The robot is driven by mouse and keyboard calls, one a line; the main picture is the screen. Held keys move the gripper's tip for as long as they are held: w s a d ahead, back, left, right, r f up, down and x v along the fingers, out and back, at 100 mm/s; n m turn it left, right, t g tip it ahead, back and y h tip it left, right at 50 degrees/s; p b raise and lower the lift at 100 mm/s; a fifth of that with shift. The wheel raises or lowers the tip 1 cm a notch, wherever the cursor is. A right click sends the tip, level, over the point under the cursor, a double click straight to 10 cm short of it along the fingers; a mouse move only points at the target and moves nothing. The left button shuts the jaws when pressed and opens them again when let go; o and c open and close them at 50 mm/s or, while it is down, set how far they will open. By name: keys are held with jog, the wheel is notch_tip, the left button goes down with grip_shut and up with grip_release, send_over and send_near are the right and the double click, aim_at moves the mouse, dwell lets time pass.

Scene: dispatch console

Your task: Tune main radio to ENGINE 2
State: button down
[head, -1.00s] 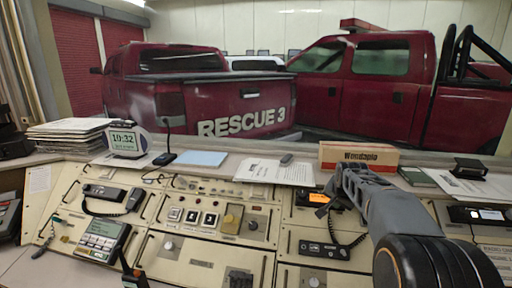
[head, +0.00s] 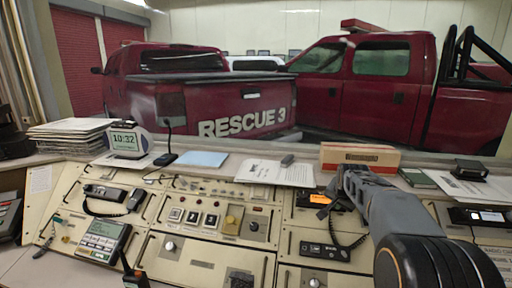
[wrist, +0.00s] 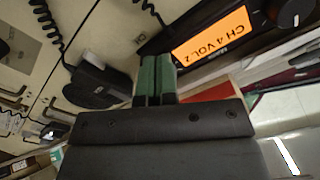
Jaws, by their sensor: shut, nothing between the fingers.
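A black radio with a lit orange display (wrist: 213,37) reading "CH 4 VOL 2" is at the upper right of the wrist view. A round black knob (wrist: 291,12) sits to the right of the display, partly cut off by the frame. In the head view the orange display (head: 320,199) shows on the console, partly behind my arm. My gripper (wrist: 156,62) is shut and empty, its green fingers together. In the wrist view it appears below and left of the display, apart from the knob. No ENGINE 2 label is readable.
A black handset (wrist: 97,86) with a coiled cord is left of my fingers in the wrist view. Another black radio (head: 324,250) sits lower on the console. A box (head: 358,156) and papers (head: 262,172) lie on the ledge behind. A radio with a white display (head: 491,215) is at right.

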jog(key=shift+s+d+f, duration=0.15)
jog(key=shift+d+f, duration=0.2)
jog(key=shift+f, duration=0.4)
jog(key=shift+s+a+f+b, duration=0.15)
jog(key=shift+b, duration=0.15)
jog(key=p+v, duration=0.2)
jog(key=v, duration=0.4)
jog(key=shift+w+a+r, duration=0.15)
jog(key=shift+w+r, duration=0.1)
jog(key=shift+r, duration=0.05)
jog(key=s+a+n+g+p, duration=0.1)
jog(key=s+a+n+p, duration=0.1)
jog(key=s, duration=0.6)
jog(key=s+a+n+g+p, duration=0.1)
jog(key=s+a+n+p, duration=0.2)
jog(key=s, duration=0.6)
jog(key=s+a+n+g+y+p, duration=0.1)
jog(key=s+a+n+p, duration=0.2)
jog(key=s, duration=0.6)
jog(key=shift+a+f, duration=0.45)
jog(key=shift+a, duration=0.35)
